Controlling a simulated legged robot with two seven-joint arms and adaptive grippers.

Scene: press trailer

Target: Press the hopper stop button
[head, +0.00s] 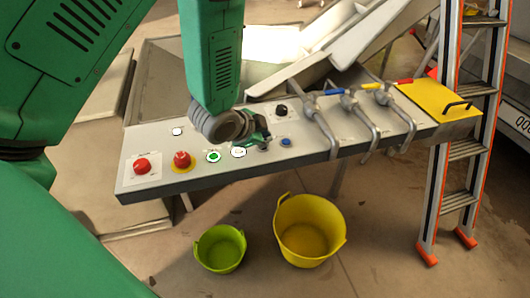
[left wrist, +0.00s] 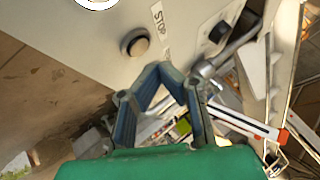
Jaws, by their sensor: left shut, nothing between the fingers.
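A sloping grey control panel (head: 310,150) carries a row of buttons in the head view. I cannot read which machine the label names. My left gripper (head: 262,138) hangs over the middle of the panel, near the white button (head: 238,152) and the blue button (head: 286,142). In the left wrist view its fingers (left wrist: 160,70) are shut and empty, beside the pale-capped button and apart from it in the picture. My right gripper is not in view.
Red button (head: 142,166), red button on yellow (head: 181,160) and green button (head: 214,156) lie left. A black knob (head: 281,109) and valve levers (head: 362,120) stand right. A yellow box (head: 440,98), ladder (head: 435,190), yellow bucket (head: 308,228) and green bucket (head: 220,248) are nearby.

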